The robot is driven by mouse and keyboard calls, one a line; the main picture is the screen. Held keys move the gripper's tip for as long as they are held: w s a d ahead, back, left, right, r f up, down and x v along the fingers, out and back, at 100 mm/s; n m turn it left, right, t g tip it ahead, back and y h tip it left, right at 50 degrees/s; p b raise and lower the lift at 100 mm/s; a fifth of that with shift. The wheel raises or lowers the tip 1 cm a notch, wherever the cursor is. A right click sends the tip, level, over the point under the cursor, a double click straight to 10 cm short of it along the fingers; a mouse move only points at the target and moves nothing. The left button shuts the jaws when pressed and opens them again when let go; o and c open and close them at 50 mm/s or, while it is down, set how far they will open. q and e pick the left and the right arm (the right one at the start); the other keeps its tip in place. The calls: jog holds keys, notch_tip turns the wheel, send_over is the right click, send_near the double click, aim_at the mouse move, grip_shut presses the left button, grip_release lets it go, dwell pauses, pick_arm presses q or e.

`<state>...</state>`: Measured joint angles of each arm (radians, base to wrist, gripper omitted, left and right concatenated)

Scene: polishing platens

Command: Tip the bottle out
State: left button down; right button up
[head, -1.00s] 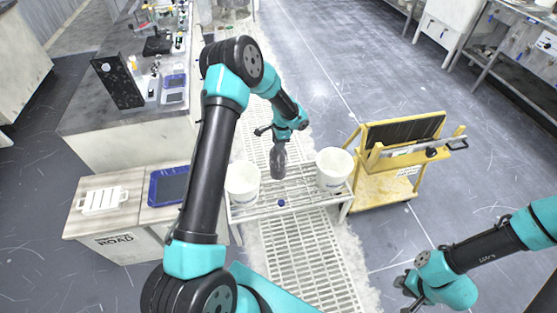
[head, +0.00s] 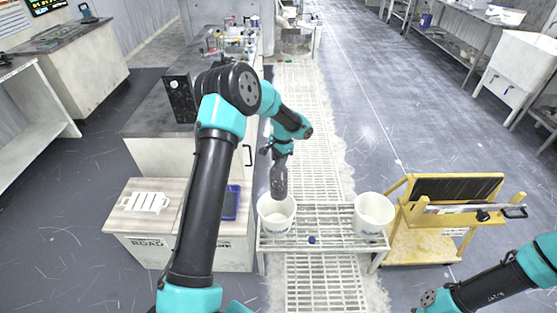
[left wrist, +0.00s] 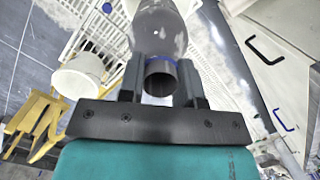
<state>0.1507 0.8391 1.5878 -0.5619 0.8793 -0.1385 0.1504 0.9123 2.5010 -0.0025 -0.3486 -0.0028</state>
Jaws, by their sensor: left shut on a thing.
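My left gripper (head: 279,153) is shut on the neck of a dark, see-through bottle (head: 279,180). The bottle hangs below the gripper, body down, and its lower end overlaps the left white bucket (head: 276,222) in the head view. In the left wrist view the bottle (left wrist: 160,28) sits between the fingers (left wrist: 160,80), with its round open neck facing the camera and a blue ring around it. A second white bucket (head: 373,216) stands to the right. A small blue cap (head: 311,240) lies on the rack between the buckets. My right gripper is out of the picture.
Both buckets stand on a white slatted rack (head: 325,243). A yellow cart (head: 428,245) is at the right. A wooden-topped cabinet (head: 125,222) with a white tray and a blue tablet stands left. A long dark counter (head: 150,118) runs behind my left arm.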

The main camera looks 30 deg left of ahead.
pick_arm(q)
jog(key=shift+f, duration=0.1)
jog(key=shift+f+t+h, duration=0.7)
jog(key=shift+f+t, duration=0.25)
jog(key=shift+t, duration=0.55)
jog(key=shift+f+t+h, duration=0.5)
jog(key=shift+f+t, duration=0.2)
jog(key=shift+t, duration=0.4)
jog(key=shift+f+t+h, duration=0.5)
jog(key=shift+f+t, duration=0.15)
jog(key=shift+t, duration=0.45)
jog(key=f+t, duration=0.1)
jog(key=f, duration=0.3)
jog(key=f+t+h, duration=0.1)
jog(key=f+t, duration=0.1)
jog(key=f, duration=0.3)
jog(key=f+t+h, duration=0.1)
jog(key=f+t, duration=0.1)
jog(key=f, duration=0.2)
jog(key=shift+s+f, duration=0.2)
jog(key=shift+f, duration=0.05)
jog(key=shift+s+a+f+t+h, duration=0.1)
jog(key=shift+f+t+h, duration=0.7)
jog(key=shift+f+t, duration=0.55)
jog(key=shift+r+t, duration=0.2)
jog(key=shift+t, duration=0.05)
